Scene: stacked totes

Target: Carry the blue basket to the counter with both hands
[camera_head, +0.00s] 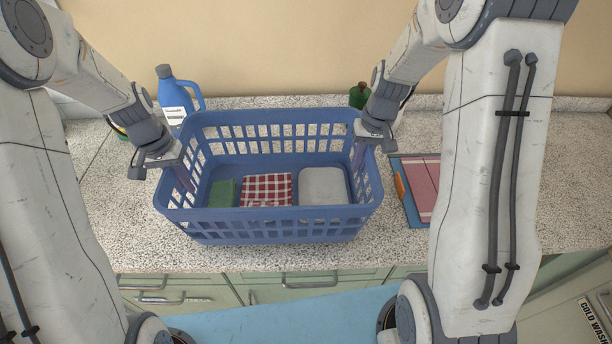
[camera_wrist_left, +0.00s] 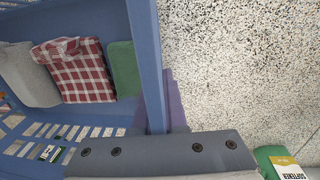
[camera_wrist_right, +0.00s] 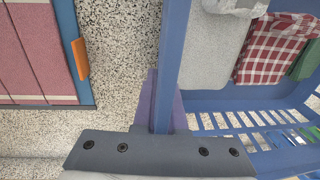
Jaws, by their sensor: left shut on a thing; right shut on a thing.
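The blue basket (camera_head: 262,227) is at the speckled counter (camera_head: 490,200), upright, over its near part. I cannot tell whether its base touches the surface. It holds a green cloth (camera_head: 222,193), a red-and-white checked cloth (camera_head: 267,189) and a pale grey folded cloth (camera_head: 322,186). My left gripper (camera_head: 184,178) is shut on the basket's left end rim; that rim also shows in the left wrist view (camera_wrist_left: 146,60). My right gripper (camera_head: 359,155) is shut on the right end rim, which also shows in the right wrist view (camera_wrist_right: 171,60). The fingertips are partly hidden by the rims.
A green object (camera_head: 359,95) is behind the right corner. A blue-edged tray with a pink cloth (camera_head: 421,187) lies to the right. Green drawers (camera_head: 310,288) are below the counter's front edge.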

